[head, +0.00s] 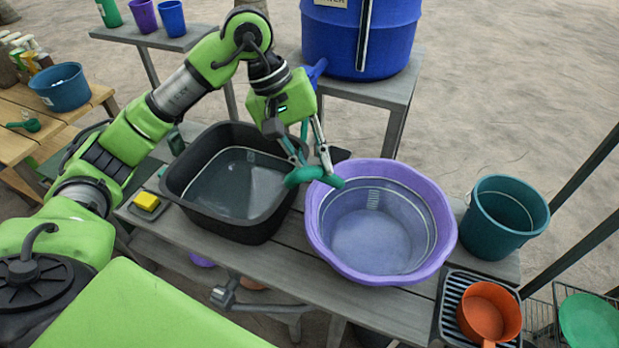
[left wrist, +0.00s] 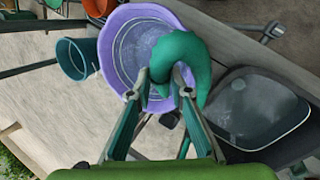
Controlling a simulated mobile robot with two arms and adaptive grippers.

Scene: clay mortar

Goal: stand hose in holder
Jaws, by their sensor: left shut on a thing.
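My left gripper (head: 311,160) is shut on a curved green hose (head: 307,175), held above the gap between the black basin and the purple basin. In the left wrist view the hose (left wrist: 184,55) arches between and beyond the fingertips (left wrist: 161,82), with its bend over the purple basin's near side. The hose does not visibly rest on either rim. I cannot pick out the holder with certainty. My right gripper is not in view.
The black basin (head: 176,196) and purple basin (head: 439,232) stand on a grey slatted table (head: 285,262). A teal bucket (head: 505,218) and orange pan (head: 489,310) are at right. A yellow sponge (head: 146,201) lies at left. A blue barrel (head: 385,35) stands behind.

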